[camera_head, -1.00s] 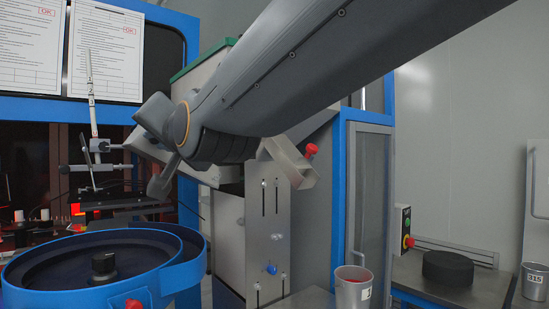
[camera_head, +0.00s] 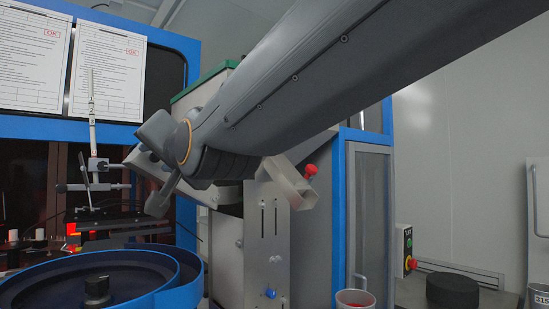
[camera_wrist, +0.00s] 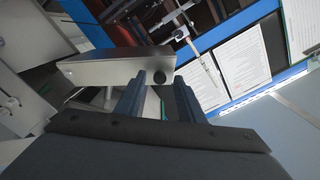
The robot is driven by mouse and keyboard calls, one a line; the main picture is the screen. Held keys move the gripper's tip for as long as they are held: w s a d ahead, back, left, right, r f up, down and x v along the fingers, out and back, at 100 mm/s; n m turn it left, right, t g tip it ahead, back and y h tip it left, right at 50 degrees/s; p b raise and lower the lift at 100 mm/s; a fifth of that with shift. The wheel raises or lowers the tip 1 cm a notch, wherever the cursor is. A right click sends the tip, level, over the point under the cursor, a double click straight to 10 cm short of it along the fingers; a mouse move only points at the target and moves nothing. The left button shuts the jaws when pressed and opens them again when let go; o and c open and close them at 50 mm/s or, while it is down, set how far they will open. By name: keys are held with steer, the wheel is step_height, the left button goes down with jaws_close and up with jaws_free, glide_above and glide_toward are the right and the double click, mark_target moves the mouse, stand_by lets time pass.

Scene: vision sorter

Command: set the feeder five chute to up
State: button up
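A grey chute (camera_head: 287,184) with a red knob (camera_head: 310,170) sticks out from the machine, just below my arm in the head view; it slopes down to the right. I cannot read a feeder number on it. My gripper (camera_wrist: 158,84) shows in the wrist view with two dark fingers apart and nothing between them. Past the fingertips is a pale grey box-like part (camera_wrist: 105,73) with a round black knob; I cannot tell if it belongs to the chute.
A blue-rimmed bowl feeder (camera_head: 172,296) stands at the lower left. A slotted metal panel (camera_head: 265,245) with a blue knob is below the chute. A metal cup (camera_head: 354,299) and a black round block (camera_head: 452,290) are at the right. Papers (camera_head: 108,70) hang on the blue frame.

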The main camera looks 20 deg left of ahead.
steer(key=b+v, duration=0.2)
steer(key=v, duration=0.5)
steer(key=shift+s+d, duration=0.2)
steer(key=shift+d, duration=0.1)
